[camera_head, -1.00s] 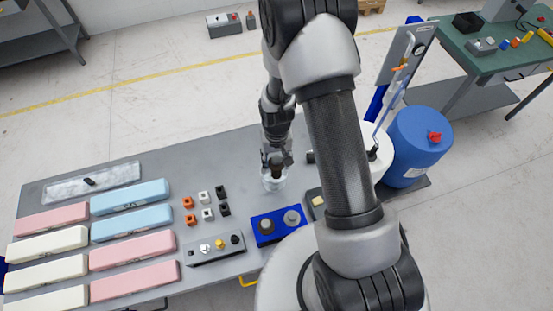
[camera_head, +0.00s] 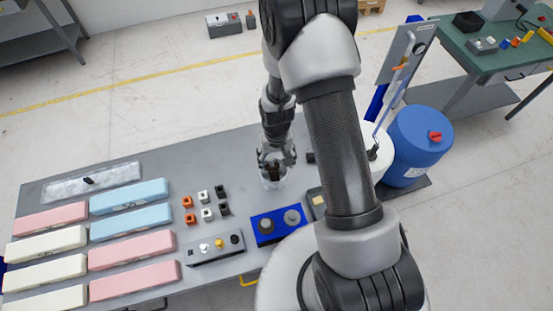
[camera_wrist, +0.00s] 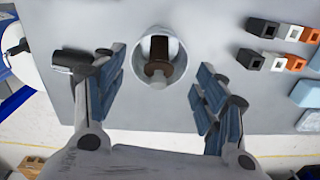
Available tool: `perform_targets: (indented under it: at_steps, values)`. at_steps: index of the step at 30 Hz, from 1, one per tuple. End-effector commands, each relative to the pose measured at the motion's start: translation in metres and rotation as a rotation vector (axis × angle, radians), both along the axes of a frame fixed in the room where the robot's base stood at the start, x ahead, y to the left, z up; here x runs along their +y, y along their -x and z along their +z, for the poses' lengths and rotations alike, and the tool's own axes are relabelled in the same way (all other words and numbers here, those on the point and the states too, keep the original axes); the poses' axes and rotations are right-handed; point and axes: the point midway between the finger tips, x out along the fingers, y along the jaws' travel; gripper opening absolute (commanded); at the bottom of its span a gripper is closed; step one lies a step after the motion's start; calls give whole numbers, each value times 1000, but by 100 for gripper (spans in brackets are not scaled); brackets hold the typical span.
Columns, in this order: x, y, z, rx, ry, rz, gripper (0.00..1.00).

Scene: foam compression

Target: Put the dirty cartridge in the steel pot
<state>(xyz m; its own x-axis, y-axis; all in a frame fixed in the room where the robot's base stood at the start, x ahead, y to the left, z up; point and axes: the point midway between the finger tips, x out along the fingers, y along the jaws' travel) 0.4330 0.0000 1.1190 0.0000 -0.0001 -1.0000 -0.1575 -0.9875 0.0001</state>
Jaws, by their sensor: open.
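The steel pot (camera_head: 273,183) stands on the grey table below my gripper (camera_head: 277,158); its round rim also shows in the wrist view (camera_wrist: 181,66). The dirty cartridge, dark brown with a lighter brown end (camera_wrist: 157,68), is inside the pot, tilted or standing in its opening. How deep it sits is hard to tell. My gripper (camera_wrist: 160,72) is open, with its blue-padded fingers spread on either side of the pot and nothing between them but the view of the pot and cartridge.
Small orange, white and black blocks (camera_head: 206,204) lie left of the pot. A blue tray (camera_head: 264,239) with grey round parts is in front. Pink, cream and blue foam bars (camera_head: 130,198) fill the table's left. A white drum and a blue drum (camera_head: 418,150) stand right.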

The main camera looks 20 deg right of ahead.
Motion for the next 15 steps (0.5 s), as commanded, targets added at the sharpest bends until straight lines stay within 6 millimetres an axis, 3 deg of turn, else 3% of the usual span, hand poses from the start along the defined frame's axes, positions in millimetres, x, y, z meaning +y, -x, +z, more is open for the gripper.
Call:
perform_targets:
  at_steps: [5,15]
  values:
    - [0,-1,19,-4,0,0,65]
    - [0,-2,92,-6,0,0,65]
